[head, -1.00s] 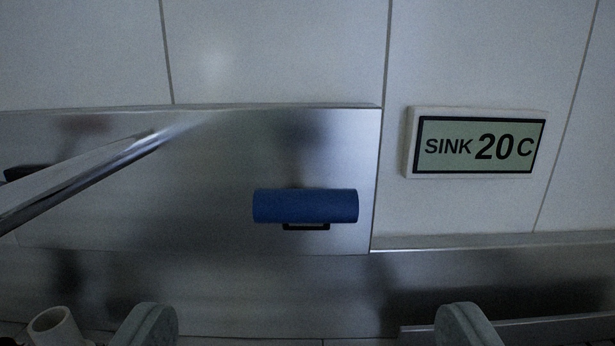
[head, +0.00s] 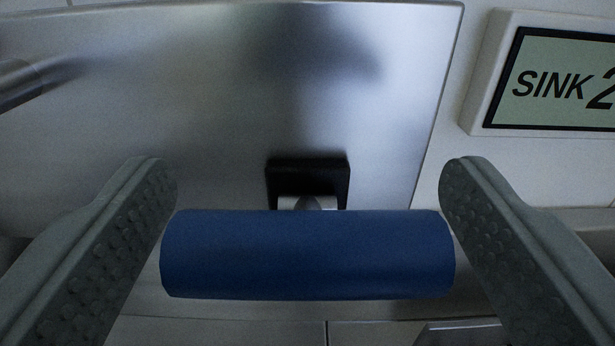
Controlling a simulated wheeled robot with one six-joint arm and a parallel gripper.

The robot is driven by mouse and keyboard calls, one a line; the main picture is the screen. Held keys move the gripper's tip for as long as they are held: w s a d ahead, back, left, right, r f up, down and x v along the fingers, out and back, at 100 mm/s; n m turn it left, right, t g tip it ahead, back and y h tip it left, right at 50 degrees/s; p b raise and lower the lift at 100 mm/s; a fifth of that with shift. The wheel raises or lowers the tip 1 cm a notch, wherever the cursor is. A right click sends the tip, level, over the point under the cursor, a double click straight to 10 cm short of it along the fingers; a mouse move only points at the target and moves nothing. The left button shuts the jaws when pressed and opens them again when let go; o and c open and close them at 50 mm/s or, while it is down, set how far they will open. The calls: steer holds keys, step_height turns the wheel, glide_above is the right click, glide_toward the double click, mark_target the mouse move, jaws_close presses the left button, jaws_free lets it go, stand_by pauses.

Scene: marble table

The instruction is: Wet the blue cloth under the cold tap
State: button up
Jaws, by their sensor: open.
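A blue cylindrical handle (head: 308,254) lies horizontal across the lower middle of the head view. It is joined by a short metal stem to a black square mount (head: 308,170) on the steel panel; I take it for the cold tap's handle, from its colour. My gripper (head: 306,175) is open, with one grey studded finger at each end of the handle. The ends lie close to the fingers; I cannot tell whether they touch. No blue cloth is in view, and neither is a spout or running water.
The brushed steel panel (head: 180,110) fills most of the background. A metal tube (head: 25,80) shows at the left edge. A white-framed display (head: 560,80) reading "SINK 2", cut off by the picture edge, is at the upper right.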

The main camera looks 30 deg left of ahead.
steer(key=c, duration=1.4)
steer(key=shift+s+d+f+t+y, duration=0.15)
steer(key=shift+s+f+t+y, duration=0.05)
steer(key=shift+f+t+y, duration=0.25)
steer(key=shift+s+d+f+t+y, duration=0.1)
steer(key=shift+s+f+t+y, duration=0.1)
steer(key=shift+f+t+y, duration=0.25)
steer(key=shift+f, duration=0.1)
steer(key=o, duration=1.4)
steer(key=shift+s, duration=0.1)
steer(key=v, duration=1.7)
steer(key=shift+s, duration=0.15)
